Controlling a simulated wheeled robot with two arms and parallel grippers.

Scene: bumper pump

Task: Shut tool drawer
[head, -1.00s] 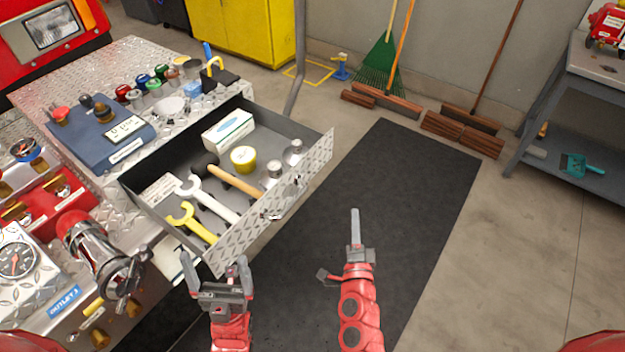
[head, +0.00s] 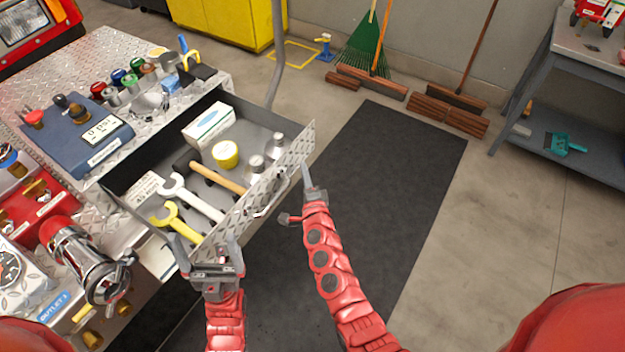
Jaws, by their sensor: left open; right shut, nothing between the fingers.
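The tool drawer (head: 222,230) is pulled out of the diamond-plate bumper (head: 60,75), its patterned front facing lower right. It holds a hammer (head: 220,178), a white wrench (head: 192,200), a yellow wrench (head: 178,222), a yellow tape roll (head: 226,154), a white box (head: 208,125) and metal fittings (head: 257,165). My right gripper (head: 307,175) is shut and empty, close to the right part of the drawer front; contact is unclear. My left gripper (head: 209,252) is open and empty near the front's lower left corner.
A blue gauge unit (head: 78,135) and several coloured caps (head: 118,80) sit on the bumper top. A chrome valve (head: 85,265) stands left of the drawer. A black mat (head: 400,170) covers the floor at right. A grey workbench (head: 570,80) stands far right.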

